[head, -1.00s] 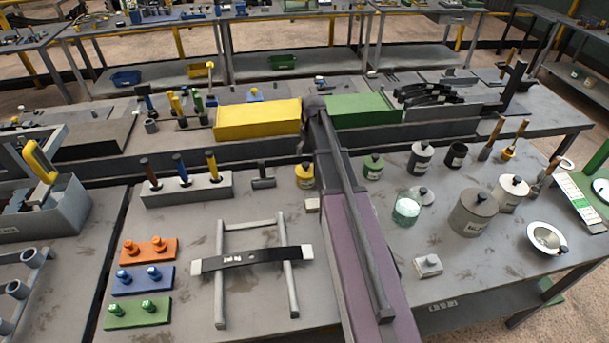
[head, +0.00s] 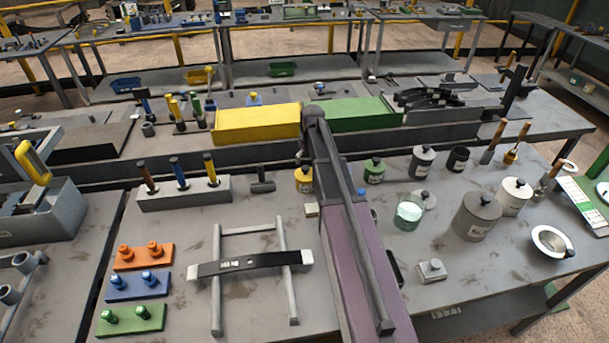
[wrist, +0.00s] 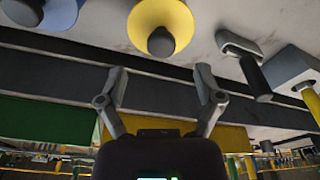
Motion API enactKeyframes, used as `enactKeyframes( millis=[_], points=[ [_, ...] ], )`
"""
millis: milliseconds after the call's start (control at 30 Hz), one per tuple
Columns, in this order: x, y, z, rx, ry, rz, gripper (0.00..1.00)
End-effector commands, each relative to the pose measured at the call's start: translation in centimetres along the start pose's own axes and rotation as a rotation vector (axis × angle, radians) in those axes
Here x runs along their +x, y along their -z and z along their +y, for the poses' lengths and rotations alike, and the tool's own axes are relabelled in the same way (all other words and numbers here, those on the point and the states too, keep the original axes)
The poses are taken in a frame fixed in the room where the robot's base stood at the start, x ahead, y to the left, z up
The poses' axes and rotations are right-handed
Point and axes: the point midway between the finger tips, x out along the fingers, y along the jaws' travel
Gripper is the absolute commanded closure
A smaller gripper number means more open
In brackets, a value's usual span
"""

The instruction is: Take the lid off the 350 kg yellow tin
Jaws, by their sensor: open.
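The yellow tin (head: 304,181) stands upright on the near bench, just left of my arm. In the wrist view, the yellow tin (wrist: 178,12) is at the top centre, with a round dark knob on its lid. Its label is not readable. My gripper (wrist: 160,82) is open and empty in the wrist view, its two fingers spread apart. The tin lies beyond the fingertips and is not between them. In the head view my gripper (head: 304,158) is partly hidden by my arm, close above and behind the tin.
A small pale block (head: 311,210) lies in front of the tin. A dark T-shaped tool (head: 262,184) lies to its left. A green tin (head: 374,168) and several grey canisters stand right of my arm. Yellow (head: 256,125) and green (head: 355,112) boxes sit behind.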

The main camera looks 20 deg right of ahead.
Motion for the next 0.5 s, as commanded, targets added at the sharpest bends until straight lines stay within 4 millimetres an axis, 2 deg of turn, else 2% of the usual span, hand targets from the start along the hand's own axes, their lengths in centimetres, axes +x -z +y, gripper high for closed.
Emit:
enactKeyframes(
  millis=[500],
  points=[
    [3.9,-0.1,-0.2,-0.001,0.0,0.0,0.15]
  ],
)
